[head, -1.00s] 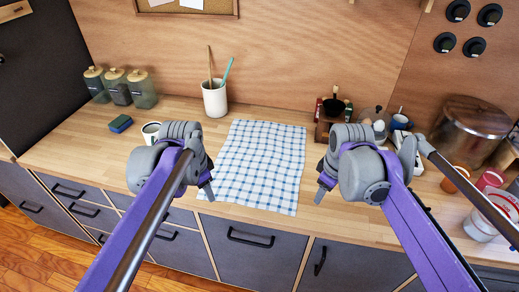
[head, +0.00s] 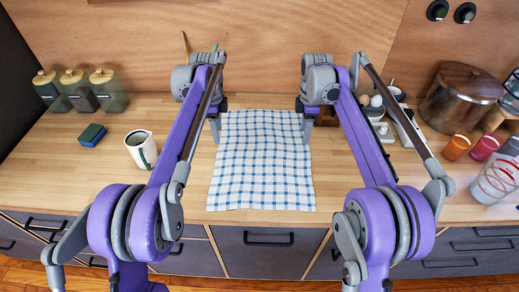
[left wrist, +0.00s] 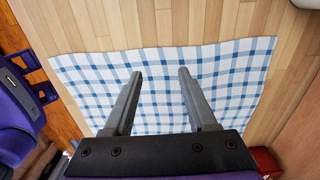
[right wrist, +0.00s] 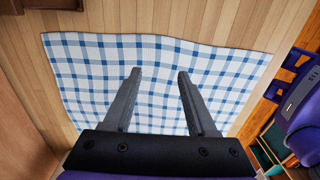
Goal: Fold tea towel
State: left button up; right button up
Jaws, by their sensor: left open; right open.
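The tea towel (head: 262,170), white with a blue check, lies spread flat on the wooden counter, its near edge close to the counter's front. My left gripper (head: 215,130) is at the towel's far left corner, pointing down, and my right gripper (head: 307,128) is at its far right corner. In the left wrist view the towel (left wrist: 225,75) lies below the open, empty fingers (left wrist: 160,75). In the right wrist view the towel (right wrist: 90,70) also lies below open, empty fingers (right wrist: 158,75). Neither gripper visibly holds cloth.
Left of the towel stand a white mug (head: 141,149), a blue and green sponge (head: 92,135) and several lidded jars (head: 107,90). The counter beside the towel is clear.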

aim_at(222, 153)
pick_arm(q)
notch_tip(222, 153, down, 7)
jog(key=shift+d+f, duration=0.1)
jog(key=shift+f, duration=0.1)
pick_arm(e)
notch_tip(222, 153, down, 7)
jog(key=shift+d+f, duration=0.1)
jog(key=shift+f, duration=0.1)
pick_arm(q)
jog(key=shift+s+f, duration=0.1)
jog(key=shift+f, duration=0.05)
pick_arm(e)
jog(key=shift+s+f, duration=0.1)
jog(key=shift+f, duration=0.1)
pick_arm(q)
jog(key=shift+f, duration=0.1)
jog(key=shift+f, duration=0.15)
pick_arm(e)
jog(key=shift+f, duration=0.2)
pick_arm(q)
jog(key=shift+s, duration=0.1)
jog(key=shift+c, duration=1.4)
pick_arm(e)
jog(key=shift+s+r, duration=0.1)
jog(key=shift+c, duration=1.4)
pick_arm(q)
grip_shut()
pick_arm(e)
grip_shut()
